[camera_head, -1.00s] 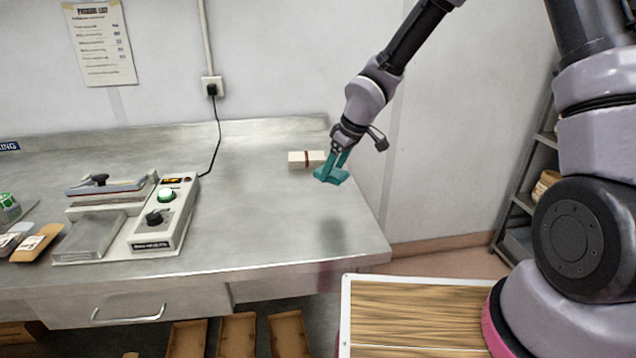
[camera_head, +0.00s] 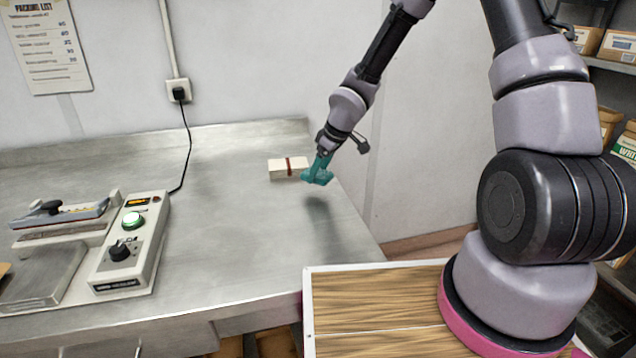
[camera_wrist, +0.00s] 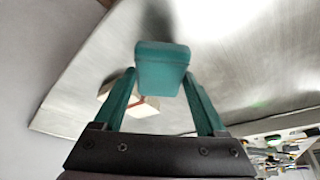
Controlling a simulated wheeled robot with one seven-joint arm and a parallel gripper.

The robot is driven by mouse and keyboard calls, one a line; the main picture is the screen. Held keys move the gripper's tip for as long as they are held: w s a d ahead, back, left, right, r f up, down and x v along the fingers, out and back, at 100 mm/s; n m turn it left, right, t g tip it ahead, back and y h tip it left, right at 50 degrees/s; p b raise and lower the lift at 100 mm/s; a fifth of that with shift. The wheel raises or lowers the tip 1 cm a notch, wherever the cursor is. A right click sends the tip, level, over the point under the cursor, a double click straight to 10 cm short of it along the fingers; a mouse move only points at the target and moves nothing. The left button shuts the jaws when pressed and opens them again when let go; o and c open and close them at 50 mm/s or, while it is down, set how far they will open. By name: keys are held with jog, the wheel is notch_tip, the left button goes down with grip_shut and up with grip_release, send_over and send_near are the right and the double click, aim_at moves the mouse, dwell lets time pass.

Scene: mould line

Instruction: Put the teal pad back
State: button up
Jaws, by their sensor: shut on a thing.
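The teal pad (camera_wrist: 162,68) is a small rounded block held between the teal fingers of my gripper (camera_wrist: 160,82) in the wrist view. In the head view the pad (camera_head: 318,177) hangs above the right part of the steel bench (camera_head: 230,215), with a dark shadow below it. My gripper (camera_head: 321,160) points down and is shut on the pad. The teal of the fingers and of the pad partly merges in the head view.
A pale block with a red band (camera_head: 288,168) lies on the bench just left of my gripper. A sealing device with a green lamp (camera_head: 130,245) and a flat plate (camera_head: 42,275) stand at the left. The bench middle is clear. Shelves with boxes (camera_head: 618,45) stand at right.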

aim_at(323, 174)
jog(key=shift+f, duration=1.95)
jog(key=shift+f, duration=0.1)
jog(key=o, duration=1.2)
jog(key=shift+o, duration=0.2)
